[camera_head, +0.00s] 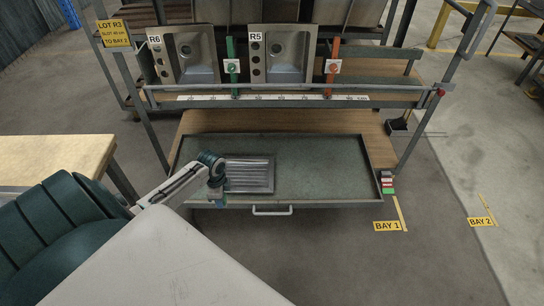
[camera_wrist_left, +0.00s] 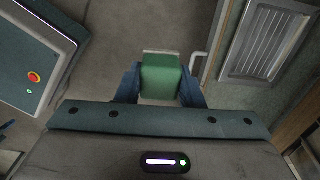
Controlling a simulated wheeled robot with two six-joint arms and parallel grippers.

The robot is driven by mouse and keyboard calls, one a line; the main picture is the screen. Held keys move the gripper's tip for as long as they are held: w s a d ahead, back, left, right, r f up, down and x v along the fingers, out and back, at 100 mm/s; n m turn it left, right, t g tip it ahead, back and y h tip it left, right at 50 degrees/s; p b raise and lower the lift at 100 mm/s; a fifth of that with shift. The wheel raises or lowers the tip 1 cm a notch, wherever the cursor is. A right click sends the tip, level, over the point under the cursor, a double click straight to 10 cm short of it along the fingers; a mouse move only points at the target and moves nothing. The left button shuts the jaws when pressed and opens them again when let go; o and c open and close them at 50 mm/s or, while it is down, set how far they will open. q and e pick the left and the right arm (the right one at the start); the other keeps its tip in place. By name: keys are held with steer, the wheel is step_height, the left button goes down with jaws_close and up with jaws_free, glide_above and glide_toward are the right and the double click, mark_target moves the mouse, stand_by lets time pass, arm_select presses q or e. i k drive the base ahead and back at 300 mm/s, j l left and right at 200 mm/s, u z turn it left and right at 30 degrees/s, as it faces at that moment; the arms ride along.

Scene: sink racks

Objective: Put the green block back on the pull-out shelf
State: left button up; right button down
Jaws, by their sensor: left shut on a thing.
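The green block (camera_wrist_left: 160,76) is in the left wrist view, between the two blue fingers of my left gripper (camera_wrist_left: 160,88). The gripper is shut on it, and bare floor shows around the block's far end. In the head view my left gripper (camera_head: 217,200) hangs at the front edge of the pull-out shelf, left of its handle; the block is not clear there. The pull-out shelf (camera_head: 325,165) is a dark, shallow tray, pulled out below the rack. It also shows at the right of the left wrist view (camera_wrist_left: 222,80). My right gripper is not in view.
A ribbed metal drainer plate (camera_head: 250,174) lies on the shelf's left part; its right part is bare. The shelf's handle (camera_head: 272,211) sticks out in front. Above stand two sinks (camera_head: 278,54) (camera_head: 190,55) and green (camera_head: 232,68) and red (camera_head: 331,68) uprights. A wooden table (camera_head: 55,160) is at left.

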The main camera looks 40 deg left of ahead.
mark_target(323, 184)
steer(key=i+l+u, duration=0.3)
steer(key=i+l, duration=0.2)
steer(key=i, duration=0.2)
steer(key=i+l+u, duration=0.3)
steer(key=i+l, duration=0.35)
